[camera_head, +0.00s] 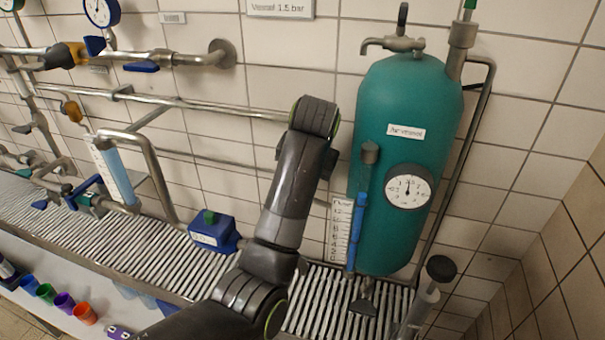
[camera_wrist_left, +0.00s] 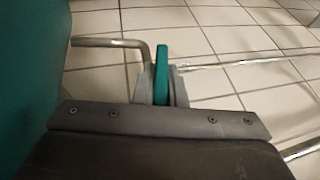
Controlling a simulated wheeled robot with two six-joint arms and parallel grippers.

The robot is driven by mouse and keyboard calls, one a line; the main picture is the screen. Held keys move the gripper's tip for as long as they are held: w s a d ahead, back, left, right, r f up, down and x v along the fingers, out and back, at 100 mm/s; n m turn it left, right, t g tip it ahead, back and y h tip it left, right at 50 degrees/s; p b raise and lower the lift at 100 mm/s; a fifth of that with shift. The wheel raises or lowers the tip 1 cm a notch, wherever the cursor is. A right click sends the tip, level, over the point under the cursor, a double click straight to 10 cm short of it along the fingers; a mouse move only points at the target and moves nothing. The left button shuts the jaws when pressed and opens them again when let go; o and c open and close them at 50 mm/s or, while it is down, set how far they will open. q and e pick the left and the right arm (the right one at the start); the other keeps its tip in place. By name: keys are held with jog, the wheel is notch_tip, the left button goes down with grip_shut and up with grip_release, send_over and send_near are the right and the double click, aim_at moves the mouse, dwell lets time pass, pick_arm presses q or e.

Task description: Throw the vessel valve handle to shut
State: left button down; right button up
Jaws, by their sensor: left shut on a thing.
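In the left wrist view my left gripper (camera_wrist_left: 162,88) is shut on a flat teal-green handle (camera_wrist_left: 162,62), which stands between its two grey fingers. A bent metal pipe (camera_wrist_left: 110,43) reaches the handle from the left. In the head view my left arm rises in front of the wall, left of the green air vessel (camera_head: 405,95). My left gripper and the handle it holds are hidden there. The vessel also shows as a dark green surface at the left of the wrist view (camera_wrist_left: 35,60). My right gripper is not in view.
A round gauge (camera_head: 408,188) and a blue tube (camera_head: 358,230) are on the vessel's front. A blue box (camera_head: 212,234) stands on the slatted shelf. Metal pipes (camera_head: 200,104) run along the tiled wall at left. A black knob (camera_head: 441,268) stands at lower right.

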pick_arm(q)
jog(key=c, duration=1.5)
grip_release()
jog(key=shift+r, duration=0.1)
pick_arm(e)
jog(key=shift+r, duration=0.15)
